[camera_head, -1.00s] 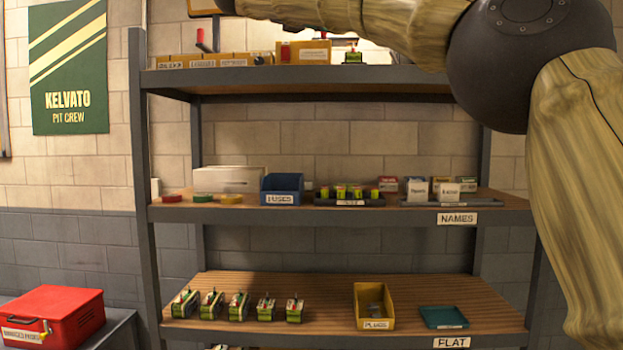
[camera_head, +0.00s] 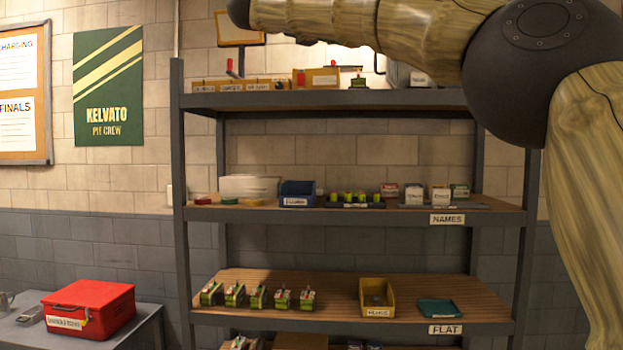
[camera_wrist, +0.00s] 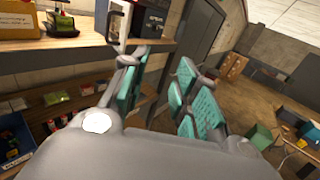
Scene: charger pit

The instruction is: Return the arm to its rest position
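My arm (camera_head: 420,22) crosses the top right of the head view, in front of the upper shelf. In the wrist view my gripper (camera_wrist: 160,88) shows two fingers with teal pads, spread apart with a clear gap. Nothing shows between the pads. The fingers appear beside the shelf's upright, near the end of the upper board; whether they touch it I cannot tell.
The grey shelf rack (camera_head: 180,230) holds bins, small boxes and several green-white packs. A red box (camera_head: 90,308) sits on a side table at lower left. A noticeboard (camera_head: 25,95) and green banner (camera_head: 108,85) hang on the wall. Open floor (camera_wrist: 255,85) lies right in the wrist view.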

